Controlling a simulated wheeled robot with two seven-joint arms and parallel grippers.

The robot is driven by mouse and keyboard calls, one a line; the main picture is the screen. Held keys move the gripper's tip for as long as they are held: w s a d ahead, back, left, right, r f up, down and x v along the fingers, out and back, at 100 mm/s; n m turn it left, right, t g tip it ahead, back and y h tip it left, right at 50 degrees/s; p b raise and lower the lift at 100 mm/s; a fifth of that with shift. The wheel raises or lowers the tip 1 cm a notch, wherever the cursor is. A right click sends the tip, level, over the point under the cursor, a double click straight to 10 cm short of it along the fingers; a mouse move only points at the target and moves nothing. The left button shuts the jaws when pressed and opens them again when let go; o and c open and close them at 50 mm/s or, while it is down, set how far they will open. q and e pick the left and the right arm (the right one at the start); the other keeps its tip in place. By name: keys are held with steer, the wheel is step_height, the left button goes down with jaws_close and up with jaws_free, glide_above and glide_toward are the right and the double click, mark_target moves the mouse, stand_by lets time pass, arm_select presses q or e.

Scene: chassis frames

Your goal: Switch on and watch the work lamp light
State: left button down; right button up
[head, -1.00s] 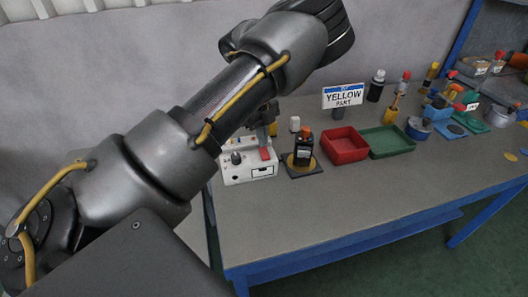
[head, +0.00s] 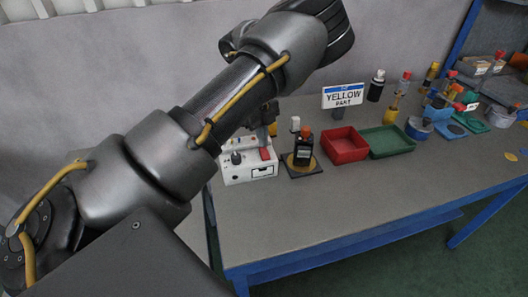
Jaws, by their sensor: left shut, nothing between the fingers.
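A white control box (head: 250,172) stands at the near left end of the grey bench. My left gripper (head: 271,128) is shut and empty, just above and behind the box near the red switch. My forearm hides much of the gripper and the back of the box, so I cannot tell whether it touches the switch. No lit lamp is clear in this view. My right gripper is out of view.
A dark bottle with an orange cap (head: 303,152) stands on a dark pad right of the box. Several tools and containers crowd the far right. The bench front (head: 330,205) is clear.

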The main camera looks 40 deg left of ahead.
mark_target(263, 149)
arm_select(q)
steer(key=shift+f+b, duration=0.45)
steer(key=shift+f, duration=0.4)
steer(key=shift+r, duration=0.1)
step_height(263, 149, up, 7)
steer(key=p, duration=0.6)
stand_by(0.4)
stand_by(0.4)
